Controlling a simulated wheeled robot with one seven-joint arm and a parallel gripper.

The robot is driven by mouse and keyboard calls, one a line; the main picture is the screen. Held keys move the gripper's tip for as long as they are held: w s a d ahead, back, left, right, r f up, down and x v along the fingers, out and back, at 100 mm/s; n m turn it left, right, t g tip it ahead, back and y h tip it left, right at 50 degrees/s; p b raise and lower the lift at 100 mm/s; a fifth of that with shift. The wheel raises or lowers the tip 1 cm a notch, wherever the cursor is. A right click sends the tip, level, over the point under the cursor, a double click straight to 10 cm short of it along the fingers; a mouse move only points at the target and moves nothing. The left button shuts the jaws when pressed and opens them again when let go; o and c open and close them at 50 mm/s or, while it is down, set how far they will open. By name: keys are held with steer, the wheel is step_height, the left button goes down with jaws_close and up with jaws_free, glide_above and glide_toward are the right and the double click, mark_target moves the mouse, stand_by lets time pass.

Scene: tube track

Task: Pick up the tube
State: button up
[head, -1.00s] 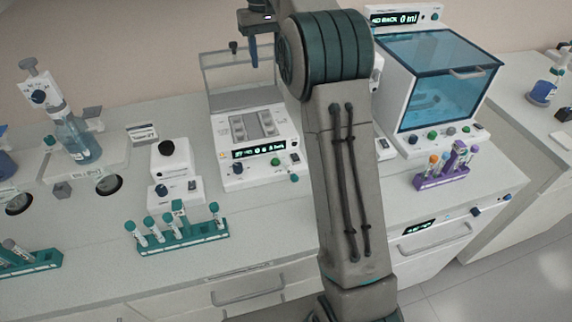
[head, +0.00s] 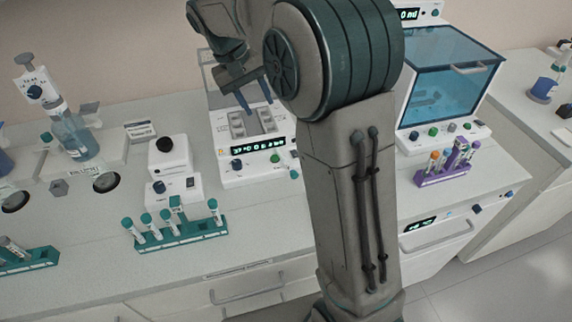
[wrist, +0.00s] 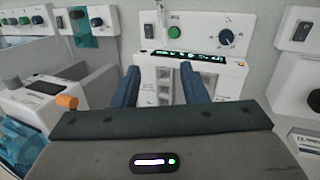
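Several teal-capped tubes (head: 165,221) stand in a teal rack (head: 183,239) at the front of the bench. More tubes (head: 435,160) with orange, purple and other caps stand in a purple rack (head: 445,174) at the right. A third group (head: 12,246) stands in a teal rack at the left edge. I cannot tell which tube is meant. My gripper (head: 257,103) is over the white two-slot device (head: 249,177). In the wrist view my gripper (wrist: 160,72) is open, its blue fingers apart with the device (wrist: 201,78) beyond. No tube shows between them.
A blue-lidded machine (head: 452,75) stands at the right. A small white device with a black knob (head: 175,159) and a bottle dispenser (head: 72,135) stand at the left. My arm hides part of the bench.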

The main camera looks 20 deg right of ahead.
steer(key=s+a+f+t+h, duration=0.1)
steer(key=s+f+h, duration=0.1)
steer(key=s+f, duration=0.4)
steer(key=n+p, duration=0.1)
glide_toward(290, 169)
steer(key=shift+t, duration=0.3)
steer(key=x, duration=0.8)
steer(key=shift+s, duration=0.25)
jaws_close()
